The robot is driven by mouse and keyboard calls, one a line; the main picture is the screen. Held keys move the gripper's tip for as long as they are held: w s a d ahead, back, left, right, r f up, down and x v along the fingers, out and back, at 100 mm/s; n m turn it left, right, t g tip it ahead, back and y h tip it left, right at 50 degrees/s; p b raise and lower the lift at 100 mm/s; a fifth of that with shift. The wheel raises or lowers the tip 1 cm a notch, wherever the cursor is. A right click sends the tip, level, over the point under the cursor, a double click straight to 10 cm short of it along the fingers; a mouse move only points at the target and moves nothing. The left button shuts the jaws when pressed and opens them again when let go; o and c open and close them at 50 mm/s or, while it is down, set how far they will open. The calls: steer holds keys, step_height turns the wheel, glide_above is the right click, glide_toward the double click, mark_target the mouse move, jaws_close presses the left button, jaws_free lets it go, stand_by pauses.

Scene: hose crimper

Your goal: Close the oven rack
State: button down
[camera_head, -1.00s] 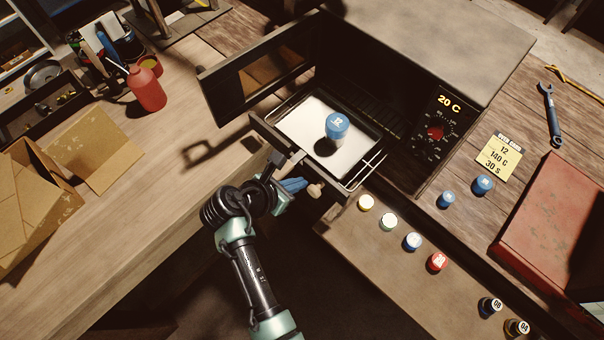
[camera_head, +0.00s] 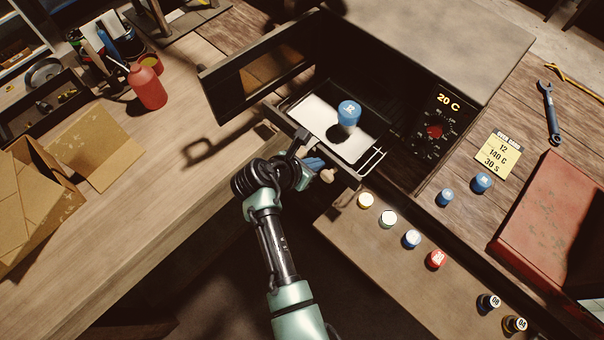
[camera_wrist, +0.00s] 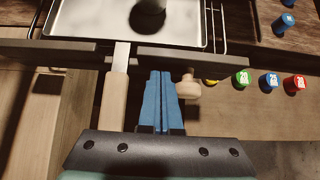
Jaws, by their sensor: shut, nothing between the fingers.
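The oven (camera_head: 430,50) stands at the back with its door (camera_head: 258,75) swung open to the left. Its rack (camera_head: 372,162) is partly pulled out and carries a pale tray (camera_head: 318,128) with a blue-capped die (camera_head: 348,114) upright on it. My gripper (camera_head: 318,165) is at the rack's front bar, its blue fingers shut and empty. In the wrist view the shut fingers (camera_wrist: 158,80) point at the dark front bar (camera_wrist: 170,58), between a wooden handle (camera_wrist: 114,95) and a round wooden knob (camera_wrist: 187,88). I cannot tell whether the fingertips touch the bar.
Several coloured caps (camera_head: 411,239) line the shelf at the right front. A yellow note (camera_head: 497,156), a red case (camera_head: 555,215) and a wrench (camera_head: 551,112) lie to the right. A red bottle (camera_head: 148,88) and cardboard box (camera_head: 35,200) stand left.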

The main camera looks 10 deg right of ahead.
mark_target(372, 115)
steer(key=w+d+b, duration=0.2)
steer(key=w+d, duration=0.1)
steer(key=d, duration=0.1)
steer(key=w+d+b, duration=0.2)
steer(key=w+d, duration=0.1)
steer(key=d, duration=0.2)
steer(key=w+d+b, duration=0.2)
steer(key=w+d, duration=0.2)
steer(key=d, duration=0.1)
steer(key=shift+w+d+f, duration=0.1)
steer(key=shift+f, duration=0.05)
steer(key=shift+w+d+b, duration=0.35)
steer(key=shift+w+d, duration=0.1)
steer(key=shift+d, duration=0.15)
steer(key=shift+r, duration=0.3)
steer(key=shift+r, duration=0.1)
